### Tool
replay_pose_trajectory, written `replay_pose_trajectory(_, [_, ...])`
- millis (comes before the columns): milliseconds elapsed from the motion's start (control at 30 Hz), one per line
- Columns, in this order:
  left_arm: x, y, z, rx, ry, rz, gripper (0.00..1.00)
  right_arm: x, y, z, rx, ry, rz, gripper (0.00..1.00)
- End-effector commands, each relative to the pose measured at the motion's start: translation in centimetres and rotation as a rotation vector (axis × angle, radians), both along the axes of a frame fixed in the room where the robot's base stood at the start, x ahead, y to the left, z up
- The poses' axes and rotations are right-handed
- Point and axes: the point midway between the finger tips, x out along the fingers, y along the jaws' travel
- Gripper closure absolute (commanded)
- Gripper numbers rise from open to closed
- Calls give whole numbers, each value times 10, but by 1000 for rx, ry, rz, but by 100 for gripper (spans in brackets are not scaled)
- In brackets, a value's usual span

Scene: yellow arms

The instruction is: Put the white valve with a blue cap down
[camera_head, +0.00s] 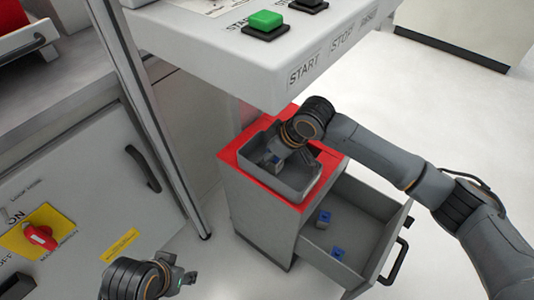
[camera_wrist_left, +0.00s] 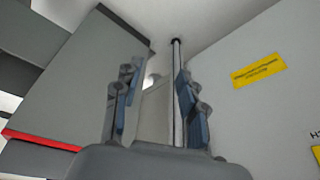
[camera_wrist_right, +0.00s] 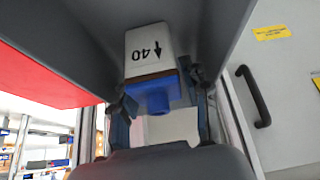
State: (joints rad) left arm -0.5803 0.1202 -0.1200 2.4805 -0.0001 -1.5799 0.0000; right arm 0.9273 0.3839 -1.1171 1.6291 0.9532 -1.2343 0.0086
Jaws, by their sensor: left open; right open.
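The white valve with a blue cap (camera_wrist_right: 150,52) is between my right gripper's fingers (camera_wrist_right: 161,112) in the right wrist view. It has "40" and an arrow on its white face. The fingers are open; contact with them is not clear. In the head view my right gripper (camera_head: 274,157) reaches into a grey tray (camera_head: 297,194) on the red-topped cabinet (camera_head: 232,152), mostly hiding the valve. My left gripper (camera_wrist_left: 157,108) is open and empty in the left wrist view. In the head view it (camera_head: 182,277) is at the bottom, away from the cabinet.
An open drawer (camera_head: 362,253) below the tray holds small blue-capped pieces (camera_head: 323,217). A machine panel with a green START button (camera_head: 265,20) overhangs behind the cabinet. A grey cabinet with a red switch (camera_head: 40,237) stands at left. Floor at right is clear.

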Motion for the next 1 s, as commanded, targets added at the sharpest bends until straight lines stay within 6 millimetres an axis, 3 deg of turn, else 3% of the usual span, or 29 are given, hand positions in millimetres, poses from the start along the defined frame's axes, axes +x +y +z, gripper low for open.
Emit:
replay_pose_trajectory(167, [0,0,4,0,1,0,59,-3,-6,17,2,-3,0,54])
replay_pose_trajectory(433, [1,0,21,-1,-3,0,59,-18,-31,68,0,-4,-1,54])
replay_pose_trajectory(500, [6,-1,1,0,14,0,59,-22,-36,81,1,-3,0,54])
replay_pose_trajectory(700, [12,-2,-23,1,23,-2,59,-30,-47,101,1,0,-1,54])
replay_pose_trajectory(1000, [13,-3,-31,1,26,-3,59,-32,-50,107,0,0,-1,54])
